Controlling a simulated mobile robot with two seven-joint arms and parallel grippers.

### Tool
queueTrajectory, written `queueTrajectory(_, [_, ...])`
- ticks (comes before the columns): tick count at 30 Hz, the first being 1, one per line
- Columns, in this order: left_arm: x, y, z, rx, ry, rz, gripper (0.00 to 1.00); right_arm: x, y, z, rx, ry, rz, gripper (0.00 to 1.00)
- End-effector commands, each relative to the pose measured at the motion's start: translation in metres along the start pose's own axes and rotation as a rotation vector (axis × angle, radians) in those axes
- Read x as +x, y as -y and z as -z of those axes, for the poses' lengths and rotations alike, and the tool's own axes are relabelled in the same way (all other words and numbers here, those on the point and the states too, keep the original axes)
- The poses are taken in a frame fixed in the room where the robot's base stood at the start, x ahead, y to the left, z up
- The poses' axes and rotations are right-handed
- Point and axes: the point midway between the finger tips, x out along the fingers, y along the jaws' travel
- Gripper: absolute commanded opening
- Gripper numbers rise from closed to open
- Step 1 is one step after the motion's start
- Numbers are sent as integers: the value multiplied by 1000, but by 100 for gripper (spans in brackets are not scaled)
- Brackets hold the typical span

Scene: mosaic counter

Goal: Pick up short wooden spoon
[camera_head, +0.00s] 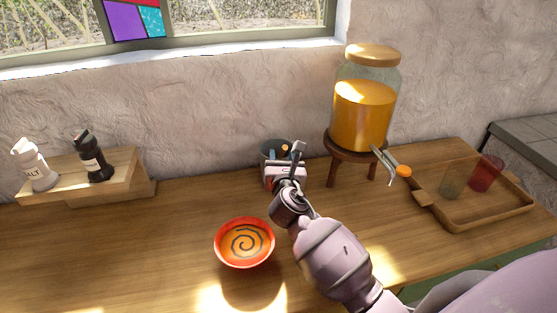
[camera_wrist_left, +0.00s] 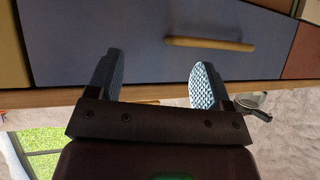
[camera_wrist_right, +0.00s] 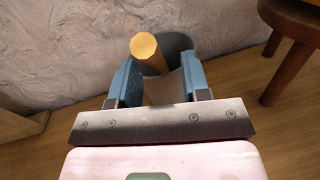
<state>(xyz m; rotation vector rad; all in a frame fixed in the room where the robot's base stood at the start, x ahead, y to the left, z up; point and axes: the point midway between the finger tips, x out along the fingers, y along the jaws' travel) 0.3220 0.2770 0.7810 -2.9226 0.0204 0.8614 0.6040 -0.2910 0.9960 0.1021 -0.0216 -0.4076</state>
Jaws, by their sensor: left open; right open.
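A wooden handle with a faceted end (camera_wrist_right: 146,48), apparently the spoon's, stands in a grey pot (camera_wrist_right: 180,42) in the right wrist view. Its lower part is hidden in the pot and behind my gripper. My right gripper (camera_wrist_right: 158,70) is open, with the handle showing between its fingers; I cannot tell whether they touch it. In the head view the right gripper (camera_head: 283,160) is at the dark pot (camera_head: 267,148) by the wall and hides most of it. My left gripper (camera_wrist_left: 157,65) is open and empty before a blue drawer front.
A red bowl (camera_head: 219,250) stands at the counter's front. A juice dispenser on a wooden stand (camera_head: 331,146) is right of the pot, with a wooden tray (camera_head: 470,222) beyond. Salt and pepper shakers stand on a wooden shelf (camera_head: 130,170) at left.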

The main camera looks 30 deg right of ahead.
Motion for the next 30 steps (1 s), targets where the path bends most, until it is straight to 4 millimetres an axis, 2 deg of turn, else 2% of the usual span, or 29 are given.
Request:
queueTrajectory(5, [2,-1,0,-2,-2,-1,73,18,0,1,0,-1,0,43])
queueTrajectory(13, [2,-1,0,-3,-2,-1,73,20,0,0,1,0,-1,43])
queueTrajectory(22, [0,-1,-3,-3,3,0,73,20,0,0,1,-1,0,0])
queueTrajectory(30, [-2,-1,-5,-4,8,1,73,20,0,0,1,0,0,0])
